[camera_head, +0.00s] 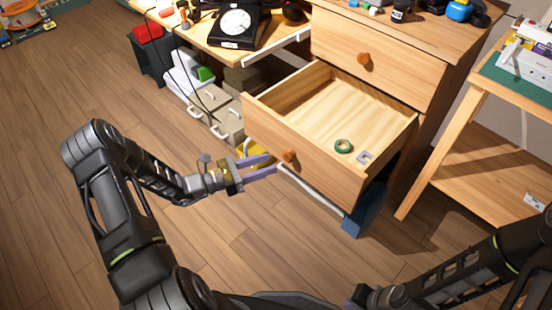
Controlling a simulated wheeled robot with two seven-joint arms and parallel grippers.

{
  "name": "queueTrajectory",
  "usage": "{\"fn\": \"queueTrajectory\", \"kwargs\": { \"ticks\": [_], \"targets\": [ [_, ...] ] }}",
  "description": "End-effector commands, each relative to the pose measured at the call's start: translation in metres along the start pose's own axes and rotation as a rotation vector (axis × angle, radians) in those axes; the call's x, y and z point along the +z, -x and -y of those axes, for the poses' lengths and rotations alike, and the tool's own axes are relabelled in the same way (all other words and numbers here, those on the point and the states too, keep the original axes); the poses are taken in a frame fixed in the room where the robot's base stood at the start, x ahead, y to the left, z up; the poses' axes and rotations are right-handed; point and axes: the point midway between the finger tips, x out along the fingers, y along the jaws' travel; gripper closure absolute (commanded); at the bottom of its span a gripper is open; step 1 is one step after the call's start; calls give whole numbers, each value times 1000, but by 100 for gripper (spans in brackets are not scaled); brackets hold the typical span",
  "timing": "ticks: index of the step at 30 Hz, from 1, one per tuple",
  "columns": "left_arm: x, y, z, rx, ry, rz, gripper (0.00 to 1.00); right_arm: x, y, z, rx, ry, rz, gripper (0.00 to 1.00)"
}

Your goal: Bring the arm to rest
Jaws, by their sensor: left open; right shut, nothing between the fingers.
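My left arm comes in from the left, and its gripper (276,165) is in front of the open lower drawer (264,118). Its two purple fingers are apart with nothing seen between them. The fingertips are close to the drawer front, near its round wooden knob (290,156); I cannot tell whether they touch it. My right arm (450,286) lies low at the bottom right, and its fingers are not visible.
The drawer holds a green tape roll (344,146) and a small metal piece (364,157). A black dial phone (239,24) sits on the desk behind. Grey boxes (228,117) stand under the desk. A side table (476,150) stands right.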

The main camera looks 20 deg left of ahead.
Motion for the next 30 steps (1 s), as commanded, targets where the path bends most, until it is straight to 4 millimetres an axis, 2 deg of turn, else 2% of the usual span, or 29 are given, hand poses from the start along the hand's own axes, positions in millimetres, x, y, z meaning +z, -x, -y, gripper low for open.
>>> {"fn": "queueTrajectory", "kwargs": {
  "ticks": [3,6,23,26,29,30],
  "targets": [
    [0,16,0,2,0,-1,58,1,3,2,-1,2,3,100],
    [0,22,0,0,0,-1,58,1,4,2,-2,2,4,100],
    [-1,23,0,0,-4,-3,58,1,3,2,-1,2,3,100],
    [-10,23,-2,6,-19,-39,58,1,3,2,-1,2,3,100],
    [-36,25,4,-12,-51,-141,58,1,3,2,-1,2,3,100],
    [-51,27,12,-31,-67,-199,58,1,3,2,-1,2,3,100]
  ]
}}
